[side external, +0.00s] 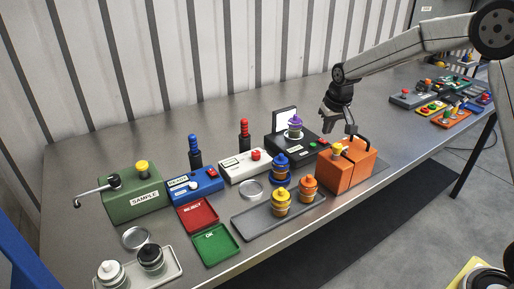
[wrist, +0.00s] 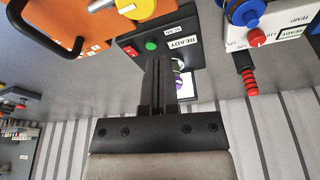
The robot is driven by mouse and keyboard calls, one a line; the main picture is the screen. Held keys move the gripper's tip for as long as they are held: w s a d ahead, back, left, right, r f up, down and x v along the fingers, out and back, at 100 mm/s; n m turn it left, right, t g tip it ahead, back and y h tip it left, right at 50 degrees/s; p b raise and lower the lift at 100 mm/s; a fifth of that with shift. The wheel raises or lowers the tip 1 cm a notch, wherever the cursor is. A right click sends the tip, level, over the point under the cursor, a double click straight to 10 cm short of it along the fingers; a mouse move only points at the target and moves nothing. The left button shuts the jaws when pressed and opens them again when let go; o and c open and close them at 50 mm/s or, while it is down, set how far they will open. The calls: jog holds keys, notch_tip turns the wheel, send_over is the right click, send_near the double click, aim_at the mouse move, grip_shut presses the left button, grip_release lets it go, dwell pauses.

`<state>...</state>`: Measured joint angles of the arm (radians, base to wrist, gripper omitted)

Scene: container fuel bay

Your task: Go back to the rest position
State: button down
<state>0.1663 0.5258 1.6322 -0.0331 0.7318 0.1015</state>
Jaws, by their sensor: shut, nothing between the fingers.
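My gripper (side external: 338,122) hangs in the air above the bench, just over the orange box (side external: 346,166) and to the right of the black scan unit (side external: 284,143). In the wrist view my gripper (wrist: 158,64) shows its two fingers together with nothing between them. The fingers overlap the view of the scan unit (wrist: 130,44) with its READY label. A purple-topped canister (side external: 295,127) sits on the scan unit; the fingers partly hide it in the wrist view.
The orange box has a black handle and yellow knob. A grey tray (side external: 245,227) holds yellow and orange canisters (side external: 308,189). A blue canister (side external: 280,168) stands behind it. The white TEMP unit (side external: 238,168), blue unit (side external: 205,187) and green SAMPLE box (side external: 133,203) stand leftward. A corrugated wall backs the bench.

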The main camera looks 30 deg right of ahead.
jog(key=s+a+f+n, duration=0.1)
jog(key=s+a, duration=0.3)
jog(key=s, duration=0.8)
jog(key=s+a+f+n, duration=0.1)
jog(key=s+a+f, duration=0.3)
jog(key=s, duration=0.8)
jog(key=shift+a+n+y, duration=0.4)
jog(key=shift+a, duration=0.2)
